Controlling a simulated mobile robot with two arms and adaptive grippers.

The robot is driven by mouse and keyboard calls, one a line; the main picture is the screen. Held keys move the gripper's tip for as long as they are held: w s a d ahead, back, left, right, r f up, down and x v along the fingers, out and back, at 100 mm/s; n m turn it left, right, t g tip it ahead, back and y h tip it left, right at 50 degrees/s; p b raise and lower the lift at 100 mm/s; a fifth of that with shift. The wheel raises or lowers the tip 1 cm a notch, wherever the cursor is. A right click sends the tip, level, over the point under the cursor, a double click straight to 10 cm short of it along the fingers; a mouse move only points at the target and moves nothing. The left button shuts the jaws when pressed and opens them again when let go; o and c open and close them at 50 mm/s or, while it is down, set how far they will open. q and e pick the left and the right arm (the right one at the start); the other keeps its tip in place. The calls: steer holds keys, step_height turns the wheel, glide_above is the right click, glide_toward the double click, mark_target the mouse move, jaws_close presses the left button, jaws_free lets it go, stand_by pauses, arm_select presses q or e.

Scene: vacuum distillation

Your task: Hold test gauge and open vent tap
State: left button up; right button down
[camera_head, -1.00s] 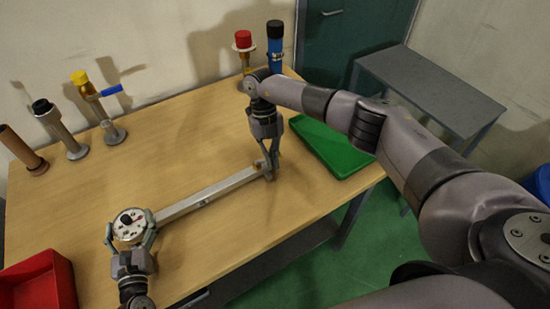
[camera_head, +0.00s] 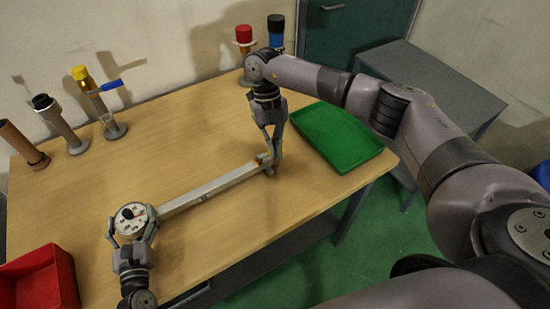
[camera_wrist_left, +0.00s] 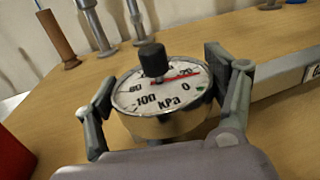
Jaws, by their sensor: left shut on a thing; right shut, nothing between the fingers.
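The test gauge (camera_head: 137,215) is a round white dial marked kPa, with a black knob on top. It sits at the near left end of a long grey metal bar (camera_head: 212,188) on the table. In the left wrist view the gauge (camera_wrist_left: 165,92) fills the middle, its red needle pointing right. My left gripper (camera_head: 133,224) is shut on the gauge, one finger on each side. My right gripper (camera_head: 270,165) points down, shut and empty, at the bar's far end. A small brass-coloured fitting (camera_head: 262,158) shows there, partly hidden by the fingers; I cannot make out the tap.
A red bin (camera_head: 40,280) is at the near left. A green tray (camera_head: 337,138) lies right of my right gripper. A yellow-capped fitting with a blue lever (camera_head: 111,86) and other capped tubes stand along the back. The table (camera_head: 185,130) behind the bar is clear.

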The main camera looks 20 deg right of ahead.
steer(key=shift+v, duration=2.3)
steer(key=shift+f, duration=0.1)
